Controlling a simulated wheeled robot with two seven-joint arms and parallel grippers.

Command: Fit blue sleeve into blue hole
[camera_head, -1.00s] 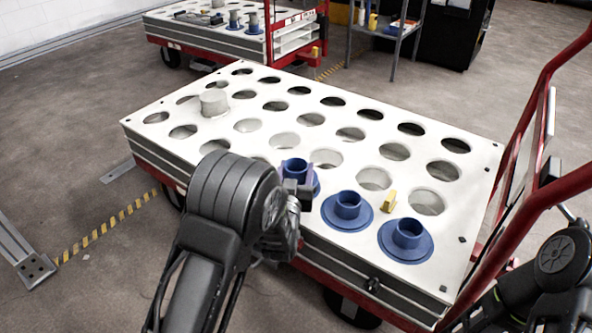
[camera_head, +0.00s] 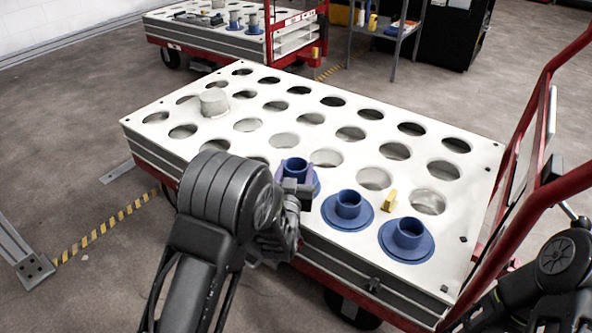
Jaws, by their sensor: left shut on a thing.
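A blue sleeve (camera_head: 295,169) stands upright at the near edge of the white perforated cart top (camera_head: 225,136). My left gripper (camera_head: 297,186) is shut on this sleeve, reaching it from the front left. The sleeve's lower part is partly hidden by the gripper, so I cannot tell how it sits on the top. Two more blue sleeves with wide flanges, a middle one (camera_head: 348,204) and a right one (camera_head: 409,234), sit upright along the same edge. I cannot pick out a blue-marked hole. My right gripper is out of view.
A small yellow piece (camera_head: 390,200) stands between the right sleeves and the open holes. A grey-white cylinder (camera_head: 214,102) stands at the left of the top. A red rail (camera_head: 540,190) rises at the right. Another cart (camera_head: 215,40) stands behind.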

